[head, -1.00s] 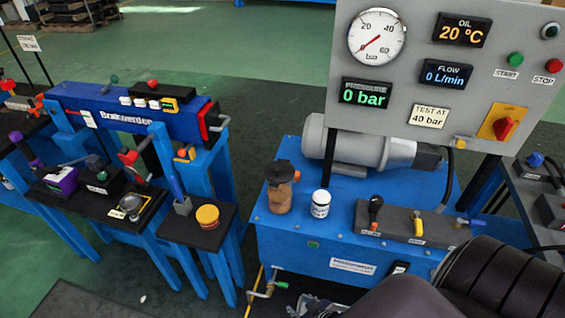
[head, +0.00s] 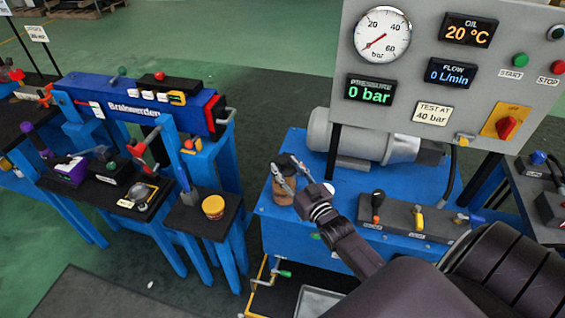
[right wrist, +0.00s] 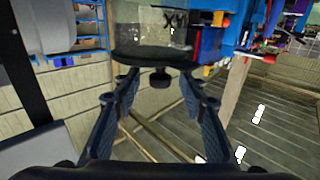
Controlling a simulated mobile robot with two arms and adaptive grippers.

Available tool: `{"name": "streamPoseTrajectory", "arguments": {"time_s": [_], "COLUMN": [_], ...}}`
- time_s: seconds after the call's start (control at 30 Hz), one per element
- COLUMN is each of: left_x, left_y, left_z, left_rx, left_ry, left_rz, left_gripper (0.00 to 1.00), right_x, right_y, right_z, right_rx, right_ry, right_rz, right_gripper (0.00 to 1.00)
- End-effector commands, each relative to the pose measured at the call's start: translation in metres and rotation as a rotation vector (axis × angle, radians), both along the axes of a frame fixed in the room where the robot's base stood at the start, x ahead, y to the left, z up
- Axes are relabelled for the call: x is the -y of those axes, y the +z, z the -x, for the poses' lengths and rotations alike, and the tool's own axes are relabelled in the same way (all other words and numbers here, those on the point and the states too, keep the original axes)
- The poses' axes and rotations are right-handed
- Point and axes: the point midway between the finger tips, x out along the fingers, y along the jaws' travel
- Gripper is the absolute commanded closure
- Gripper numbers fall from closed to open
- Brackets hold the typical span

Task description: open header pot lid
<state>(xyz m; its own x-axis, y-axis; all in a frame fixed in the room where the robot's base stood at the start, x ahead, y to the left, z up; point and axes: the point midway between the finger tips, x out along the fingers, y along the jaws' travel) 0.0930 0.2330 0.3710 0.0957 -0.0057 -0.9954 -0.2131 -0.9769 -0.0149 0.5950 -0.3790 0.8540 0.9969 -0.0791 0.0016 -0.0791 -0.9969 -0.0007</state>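The header pot (head: 282,197), a clear jar with brownish contents, stands on the blue tank's top in the head view. In the right wrist view the glass pot (right wrist: 150,28) is at the top, with its black lid (right wrist: 140,59) and small black knob (right wrist: 160,80) facing my gripper. The lid looks seated on the pot. My right gripper (head: 290,172) is at the top of the pot and partly covers it. In the right wrist view its two fingers (right wrist: 160,90) are spread, one on each side of the knob, with gaps visible. My left gripper is not in view.
A white jar (head: 329,187) stands close to the pot, mostly hidden by my right gripper. A valve block (head: 400,222) with levers lies to the right. A grey motor (head: 370,140) and gauge panel (head: 395,110) stand behind. A yellow-lidded tin (head: 213,207) sits on the stand to the left.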

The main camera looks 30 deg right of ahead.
Motion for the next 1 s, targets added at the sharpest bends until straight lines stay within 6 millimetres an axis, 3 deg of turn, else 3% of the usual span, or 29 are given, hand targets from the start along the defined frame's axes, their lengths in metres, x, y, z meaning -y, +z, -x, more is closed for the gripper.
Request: {"name": "streamPoseTrajectory", "arguments": {"time_s": [0.2,0.53,0.87,1.0], "left_x": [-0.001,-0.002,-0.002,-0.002], "left_y": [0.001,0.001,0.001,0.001], "left_z": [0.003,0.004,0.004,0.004], "left_rx": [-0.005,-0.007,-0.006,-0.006], "left_ry": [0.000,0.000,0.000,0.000], "left_rz": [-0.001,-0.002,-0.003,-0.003], "left_gripper": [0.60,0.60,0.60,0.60], "right_x": [0.001,0.002,0.002,0.002], "right_y": [0.000,-0.001,-0.001,-0.001], "right_z": [-0.020,-0.023,-0.023,-0.023], "right_rx": [-0.001,-0.002,-0.002,-0.002], "right_ry": [0.000,0.001,0.001,0.000], "right_rz": [0.001,0.001,0.001,0.001], "right_gripper": [0.61,0.61,0.98,1.00]}}
